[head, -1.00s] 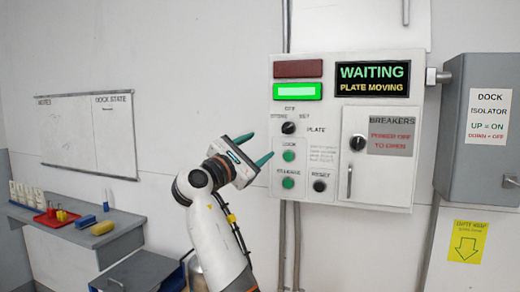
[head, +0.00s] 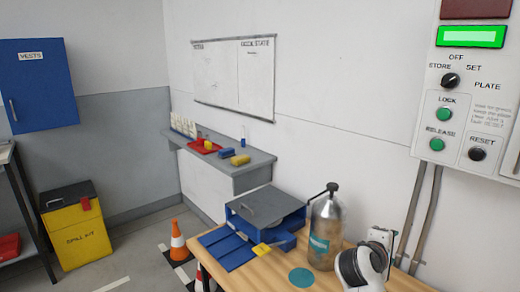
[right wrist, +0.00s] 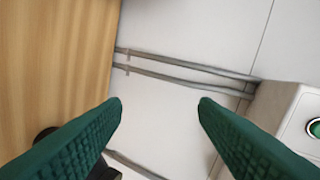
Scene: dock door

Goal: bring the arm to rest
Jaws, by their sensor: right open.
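My right gripper (right wrist: 160,104) is open and empty in the right wrist view, its two green ribbed fingers well apart. My white and black right arm (head: 363,268) shows at the bottom right of the head view, above or beside the wooden table (head: 405,284); its fingertips are not clear there. The table also fills the left of the wrist view (right wrist: 50,65). The control panel (head: 462,90) is on the wall at the right of the head view, and its edge shows in the wrist view (right wrist: 285,115). My left gripper is not in view.
A metal sprayer bottle (head: 325,235) stands on the table close left of my arm. A blue box with a grey lid (head: 262,208) is farther left. Two conduits (right wrist: 185,70) run down the wall. A grey shelf (head: 235,168) holds small items. A traffic cone (head: 178,243) stands on the floor.

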